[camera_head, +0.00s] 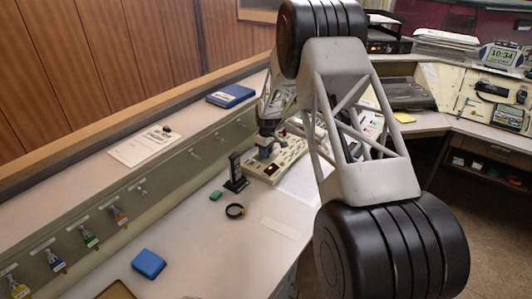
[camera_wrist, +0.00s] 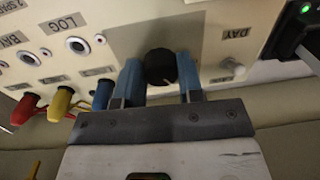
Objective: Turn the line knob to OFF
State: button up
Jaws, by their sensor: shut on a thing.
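The line knob (camera_wrist: 160,66) is a round black knob on the cream console panel. In the wrist view it sits between the two blue fingers of my gripper (camera_wrist: 160,72), which is shut on it. A small pale mark shows at the knob's lower edge. No OFF label can be read; the area around the knob is partly covered by the fingers. In the head view my gripper (camera_head: 267,142) is small, at the far end of my arm, over the console (camera_head: 268,168). The knob cannot be made out there.
Red, yellow and blue plugs (camera_wrist: 62,103) hang left of my gripper, below jacks labelled LOG. A small pale knob (camera_wrist: 233,68) by the DAY label is at the right.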

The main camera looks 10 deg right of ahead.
jog(key=n, duration=0.3)
jog(key=shift+w+n, duration=0.1)
jog(key=shift+n, duration=0.3)
jog(key=n, duration=0.4)
dwell(0.3)
jog(key=o, duration=0.9)
jog(key=shift+w+r, duration=0.2)
jog(key=shift+r, duration=3.7)
